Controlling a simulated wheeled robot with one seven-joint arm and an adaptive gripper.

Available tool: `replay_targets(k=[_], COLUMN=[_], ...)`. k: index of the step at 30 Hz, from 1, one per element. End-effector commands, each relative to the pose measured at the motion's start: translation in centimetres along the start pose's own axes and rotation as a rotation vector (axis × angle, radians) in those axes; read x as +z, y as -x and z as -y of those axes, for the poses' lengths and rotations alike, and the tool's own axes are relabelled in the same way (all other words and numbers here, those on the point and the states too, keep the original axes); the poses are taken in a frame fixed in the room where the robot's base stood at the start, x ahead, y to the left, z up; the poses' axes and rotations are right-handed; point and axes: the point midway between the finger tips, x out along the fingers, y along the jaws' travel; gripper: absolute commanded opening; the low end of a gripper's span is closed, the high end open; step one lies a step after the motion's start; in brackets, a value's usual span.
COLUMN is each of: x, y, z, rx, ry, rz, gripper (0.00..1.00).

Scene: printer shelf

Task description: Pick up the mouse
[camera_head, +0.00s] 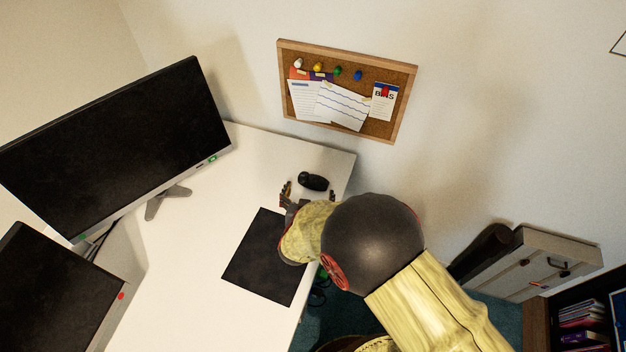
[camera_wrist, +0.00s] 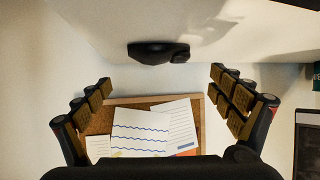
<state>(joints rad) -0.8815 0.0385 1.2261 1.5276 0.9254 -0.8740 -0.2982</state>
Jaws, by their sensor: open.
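The black mouse (camera_head: 313,181) lies on the white desk (camera_head: 262,160) near its far right corner. My gripper (camera_head: 294,196) is just left of and below it in the head view, partly hidden by my own arm. In the wrist view the mouse (camera_wrist: 158,52) lies ahead, beyond the fingertips and roughly midway between them. My gripper (camera_wrist: 160,80) is open there, with its fingers wide apart and nothing between them. I see no contact with the mouse.
A black mouse pad (camera_head: 258,255) lies below my gripper. A large monitor (camera_head: 120,145) and a second screen (camera_head: 55,295) stand to the left. A corkboard (camera_head: 400,125) with papers hangs on the wall behind the desk. The desk's right edge is close to the mouse.

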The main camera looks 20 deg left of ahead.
Motion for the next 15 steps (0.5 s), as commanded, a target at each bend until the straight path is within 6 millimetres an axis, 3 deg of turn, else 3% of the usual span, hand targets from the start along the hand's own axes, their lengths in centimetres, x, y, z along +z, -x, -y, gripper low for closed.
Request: replay_targets(k=[11,15], x=[0.7,0.8], y=[-3.4,-5.5], z=[0.0,0.2], rx=[0.011,0.011], ry=[0.007,0.007], rz=[-0.012,-0.012], gripper=[1.00,1.00])
